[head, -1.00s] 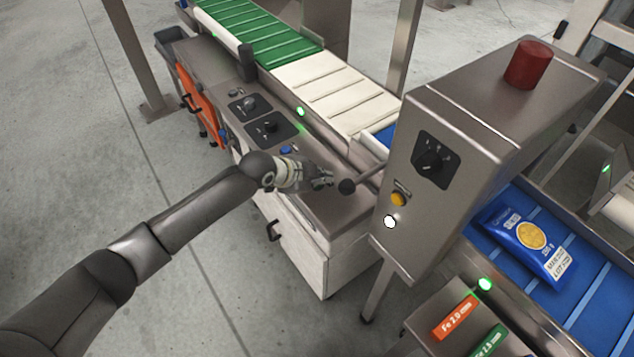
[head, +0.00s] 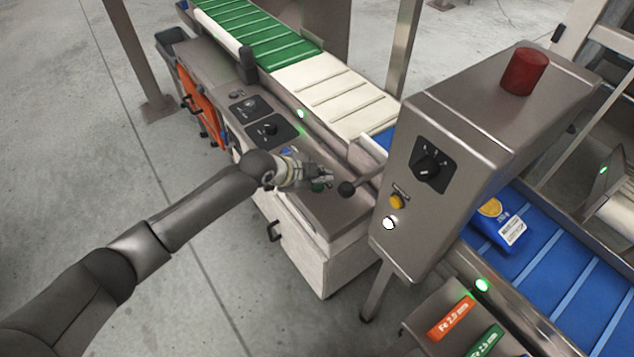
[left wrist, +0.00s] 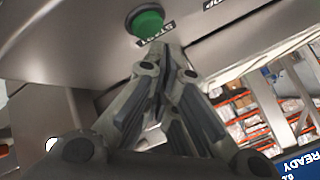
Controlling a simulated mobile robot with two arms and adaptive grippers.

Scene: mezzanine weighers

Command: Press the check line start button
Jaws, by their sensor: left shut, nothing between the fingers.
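The green start button (left wrist: 147,22) is at the top of the left wrist view, with a START label beside it on a grey metal panel. In the head view a bit of the green button (head: 318,187) shows just below my gripper's fingers. My left gripper (head: 329,175) is shut and empty, low over the steel cabinet top. In the left wrist view its fingertips (left wrist: 165,48) are close to the label and button. I cannot tell whether they touch. My right gripper is not in view.
A grey control box (head: 440,135) with a red lamp (head: 524,70) stands to the right. Black dial panels (head: 268,130) lie behind my gripper. A blue packet (head: 502,228) lies on the blue belt (head: 570,270).

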